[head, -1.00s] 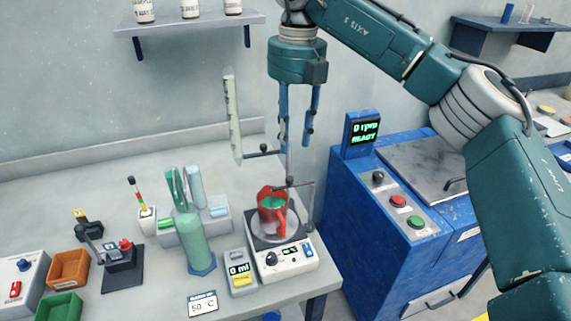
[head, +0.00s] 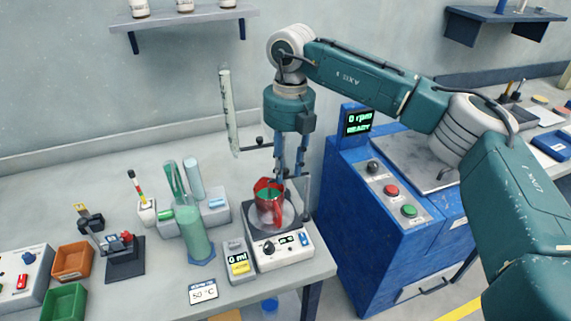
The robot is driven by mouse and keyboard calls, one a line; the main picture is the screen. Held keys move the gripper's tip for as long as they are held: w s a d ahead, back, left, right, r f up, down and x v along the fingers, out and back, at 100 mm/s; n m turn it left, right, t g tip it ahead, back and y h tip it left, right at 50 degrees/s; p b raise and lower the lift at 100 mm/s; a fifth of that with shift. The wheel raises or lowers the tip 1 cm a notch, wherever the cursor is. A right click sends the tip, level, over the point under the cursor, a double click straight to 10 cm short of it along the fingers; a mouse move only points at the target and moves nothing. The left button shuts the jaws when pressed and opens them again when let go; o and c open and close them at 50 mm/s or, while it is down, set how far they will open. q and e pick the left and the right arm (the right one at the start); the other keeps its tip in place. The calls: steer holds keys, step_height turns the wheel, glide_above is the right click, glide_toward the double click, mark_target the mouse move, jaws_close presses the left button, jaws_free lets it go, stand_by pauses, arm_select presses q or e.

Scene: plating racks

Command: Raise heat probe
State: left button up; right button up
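The white hotplate (head: 279,252) stands at the bench's front right, with a red beaker (head: 266,212) of green contents on its plate. A thin dark stand rod (head: 307,197) rises at the hotplate's back right. The heat probe itself is hard to make out; the part near the beaker's top is largely hidden by my gripper. My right gripper (head: 288,174) points down just above and behind the beaker's rim. Its two blue fingers are apart, and I see nothing clearly clamped between them. My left gripper is out of view.
A green cylinder (head: 192,237) and a small 0 ml display unit (head: 238,262) stand left of the hotplate. A pale upright strip (head: 229,110) stands behind. A blue machine (head: 365,235) reading 0 rpm READY is on the right. The bench behind the tools is bare.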

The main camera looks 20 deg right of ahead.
jaws_close()
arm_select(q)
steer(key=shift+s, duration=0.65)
